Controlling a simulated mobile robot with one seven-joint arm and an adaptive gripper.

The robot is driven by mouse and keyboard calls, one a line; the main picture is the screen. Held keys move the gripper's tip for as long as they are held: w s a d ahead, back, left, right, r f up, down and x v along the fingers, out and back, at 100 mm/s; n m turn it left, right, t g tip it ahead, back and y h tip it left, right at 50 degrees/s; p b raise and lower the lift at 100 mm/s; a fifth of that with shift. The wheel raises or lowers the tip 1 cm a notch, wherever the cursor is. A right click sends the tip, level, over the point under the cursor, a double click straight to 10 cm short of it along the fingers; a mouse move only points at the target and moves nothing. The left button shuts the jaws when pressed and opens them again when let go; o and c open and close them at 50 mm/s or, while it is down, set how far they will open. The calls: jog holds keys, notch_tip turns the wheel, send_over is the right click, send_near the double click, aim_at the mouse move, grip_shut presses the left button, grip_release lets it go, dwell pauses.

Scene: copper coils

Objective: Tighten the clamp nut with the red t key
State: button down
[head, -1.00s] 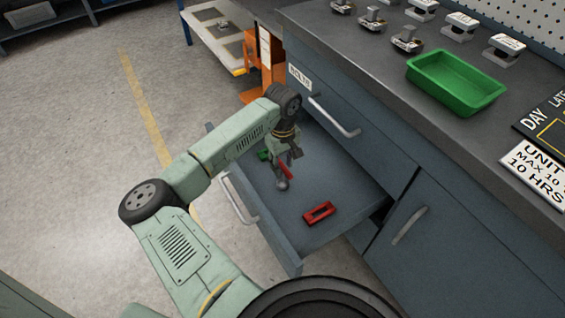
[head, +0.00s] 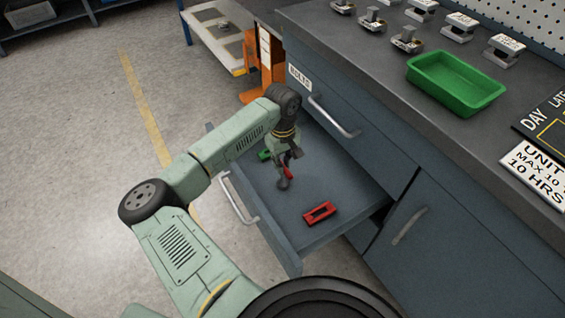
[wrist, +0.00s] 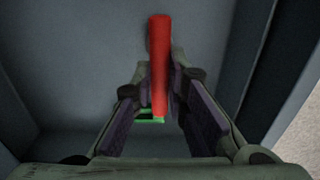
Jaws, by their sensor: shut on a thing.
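My gripper (wrist: 160,88) is inside the open drawer, pointing down, with its fingers shut on the red t key (wrist: 159,50). In the wrist view the key shows as a long red bar between the two dark finger pads. In the head view my gripper (head: 284,176) hides most of the key, and a short red part (head: 288,172) shows beside the fingers. I cannot tell whether the key touches the drawer floor. Several metal clamps (head: 406,40) stand along the counter; their nuts are too small to make out.
The drawer (head: 338,224) has raised walls around my gripper. A red rectangular piece with a slot (head: 319,214) lies in its near part. A green thing (head: 265,155) lies beyond my gripper. A green tray (head: 456,105) and a sign (head: 541,172) are on the counter (head: 400,92).

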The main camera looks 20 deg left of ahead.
jog(key=shift+r+p, duration=0.9)
jog(key=shift+r, duration=1.55)
